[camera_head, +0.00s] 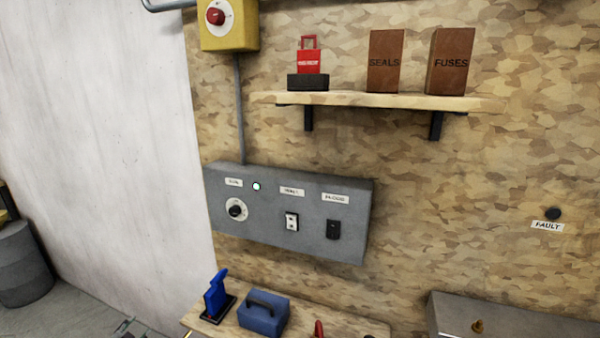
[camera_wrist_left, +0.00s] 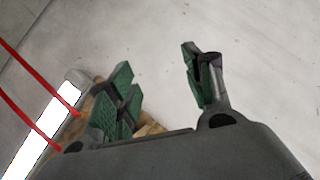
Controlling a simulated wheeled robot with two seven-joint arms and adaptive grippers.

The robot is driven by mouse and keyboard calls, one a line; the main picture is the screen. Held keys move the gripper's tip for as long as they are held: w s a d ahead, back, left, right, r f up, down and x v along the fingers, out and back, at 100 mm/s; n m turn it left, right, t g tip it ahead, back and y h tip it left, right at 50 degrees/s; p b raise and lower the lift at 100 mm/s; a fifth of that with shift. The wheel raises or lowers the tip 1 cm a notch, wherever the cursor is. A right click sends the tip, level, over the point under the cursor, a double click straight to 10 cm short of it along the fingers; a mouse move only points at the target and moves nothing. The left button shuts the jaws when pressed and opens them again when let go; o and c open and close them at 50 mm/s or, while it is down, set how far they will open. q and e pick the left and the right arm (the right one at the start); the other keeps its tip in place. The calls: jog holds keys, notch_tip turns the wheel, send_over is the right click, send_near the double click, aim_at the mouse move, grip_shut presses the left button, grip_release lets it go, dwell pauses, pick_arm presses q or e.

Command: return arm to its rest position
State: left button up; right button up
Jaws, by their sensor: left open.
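My left gripper (camera_wrist_left: 160,82) shows in the left wrist view with its two green-padded fingers spread apart. Nothing is between the fingers. A pale, plain surface lies beyond them, and a patch of the wood-patterned board (camera_wrist_left: 150,128) shows low behind the left finger. In the head view no arm shows clearly; a small grey part at the bottom edge, left of the bench, is too cut off to name. My right gripper is in neither view.
A grey control panel (camera_head: 283,246) is on the board, under a shelf (camera_head: 380,101) with a red padlock-like item (camera_head: 311,62) and two brown boxes. Below are a bench (camera_head: 345,321) with a blue case (camera_head: 263,316) and a metal box (camera_head: 510,318). Red cables (camera_wrist_left: 35,112) cross the wrist view.

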pick_arm(q)
jog(key=s+d+f+n+g, duration=0.2)
jog(key=s+f+g, duration=0.2)
jog(key=s+f, duration=1)
jog(key=s+d+f+n+g, duration=0.1)
jog(key=s+d+f+g, duration=0.15)
jog(key=s+f, duration=1.05)
jog(key=s+d+f+g, duration=0.1)
jog(key=s+d+f, duration=0.4)
jog(key=s+d, duration=0.3)
jog(key=s+d+f+n+g+h, duration=0.1)
jog(key=s+d+f+g, duration=0.1)
jog(key=s+d+f, duration=0.3)
jog(key=s+d+f+g+h, duration=0.1)
jog(key=s+d+f, duration=0.4)
jog(key=s+d, duration=0.8)
jog(key=s+g, duration=0.1)
jog(key=s, duration=0.2)
jog(key=shift+d+n, duration=0.15)
jog(key=shift+n, duration=0.15)
